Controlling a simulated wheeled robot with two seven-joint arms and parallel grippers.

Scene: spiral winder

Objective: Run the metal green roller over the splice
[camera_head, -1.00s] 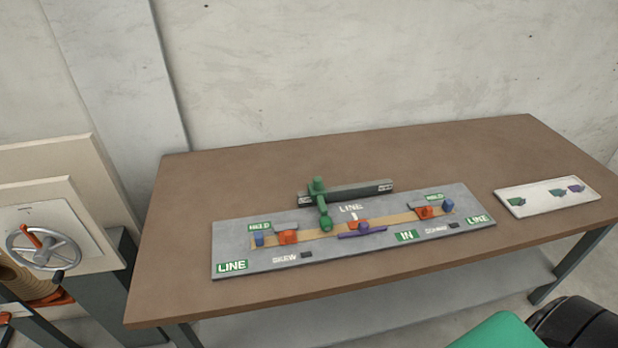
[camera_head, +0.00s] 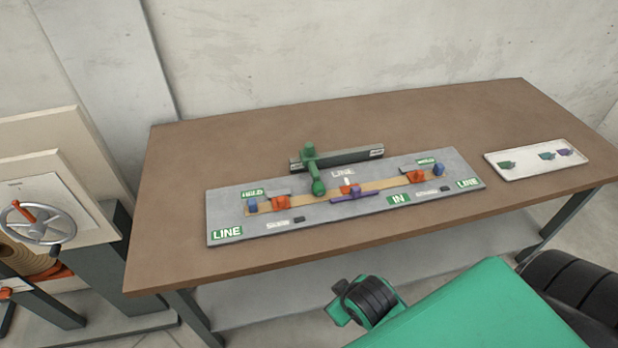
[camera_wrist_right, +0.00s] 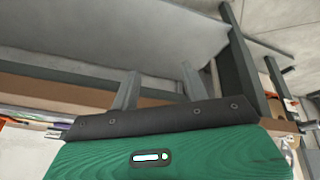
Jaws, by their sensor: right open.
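The green roller tool (camera_head: 318,188) is at the back middle of the grey splice board (camera_head: 228,218) in the head view. Its rounded end lies over the tan tape strip (camera_head: 328,197), and its stem reaches back to a dark bar (camera_head: 345,158). Whether the roller touches the tape is unclear. An orange block (camera_head: 349,189) and a purple strip (camera_head: 353,196) sit at the middle of the tape. In the right wrist view my right gripper (camera_wrist_right: 157,68) is open with nothing between its fingers. My left gripper is out of view.
Orange blocks (camera_head: 281,202) and blue blocks (camera_head: 253,205) sit near the tape's ends. A white tray (camera_head: 497,168) with small green and purple pieces is at the table's right. A handwheel machine (camera_head: 32,224) stands left.

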